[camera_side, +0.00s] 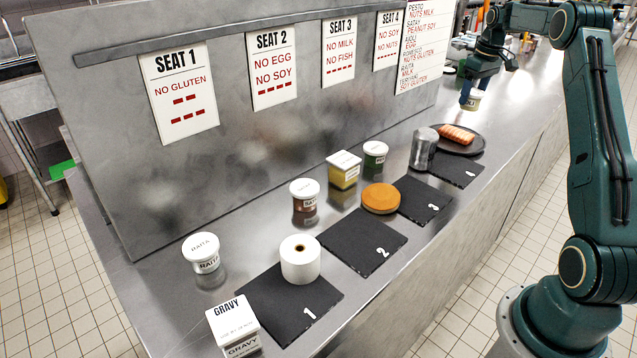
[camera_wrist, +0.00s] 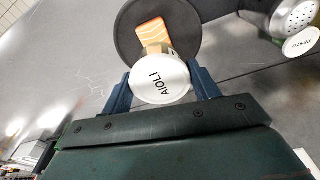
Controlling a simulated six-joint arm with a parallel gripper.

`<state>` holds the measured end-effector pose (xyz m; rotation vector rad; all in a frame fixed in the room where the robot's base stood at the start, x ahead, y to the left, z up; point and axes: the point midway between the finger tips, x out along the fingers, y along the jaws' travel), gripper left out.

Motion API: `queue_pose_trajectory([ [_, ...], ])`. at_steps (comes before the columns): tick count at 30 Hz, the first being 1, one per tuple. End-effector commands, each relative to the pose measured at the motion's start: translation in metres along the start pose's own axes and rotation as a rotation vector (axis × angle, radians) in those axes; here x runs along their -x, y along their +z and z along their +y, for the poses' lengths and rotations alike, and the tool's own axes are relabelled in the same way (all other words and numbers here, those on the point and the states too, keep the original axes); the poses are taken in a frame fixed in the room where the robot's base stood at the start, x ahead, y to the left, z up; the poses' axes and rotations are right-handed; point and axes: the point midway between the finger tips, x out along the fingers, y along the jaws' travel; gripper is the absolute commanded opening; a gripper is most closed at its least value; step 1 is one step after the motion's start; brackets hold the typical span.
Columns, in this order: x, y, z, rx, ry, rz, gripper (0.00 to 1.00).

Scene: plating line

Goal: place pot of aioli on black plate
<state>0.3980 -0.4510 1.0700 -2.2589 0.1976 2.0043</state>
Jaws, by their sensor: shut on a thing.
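My gripper (camera_side: 471,99) is shut on the pot of aioli (camera_wrist: 160,82), with one finger on each side of it. In the wrist view the pot's white lid reads AIOLI. In the side view the pot (camera_side: 472,103) is small, held above the far end of the counter. The round black plate (camera_side: 480,147) is on the counter by mat 4, with an orange piece of food (camera_side: 457,135) on it. In the wrist view the plate (camera_wrist: 190,51) is beyond the pot, and the pot covers part of its near edge.
A metal shaker (camera_side: 423,149) stands close beside the plate. Square black mats numbered 1 (camera_side: 318,325) to 4 line the counter. Several labelled pots, a gravy box (camera_side: 232,318), a white roll (camera_side: 300,262) and an orange round (camera_side: 381,198) stand along it. An upright panel backs the counter.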

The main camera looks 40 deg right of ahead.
Motion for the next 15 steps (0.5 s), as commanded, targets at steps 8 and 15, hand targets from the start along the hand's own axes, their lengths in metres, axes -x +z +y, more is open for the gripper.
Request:
queue_pose_trajectory([
  [8,-0.001,0.007,0.011,-0.024,0.004,0.001,0.36],
  [15,-0.019,0.009,0.01,-0.024,0.001,-0.001,0.36],
])
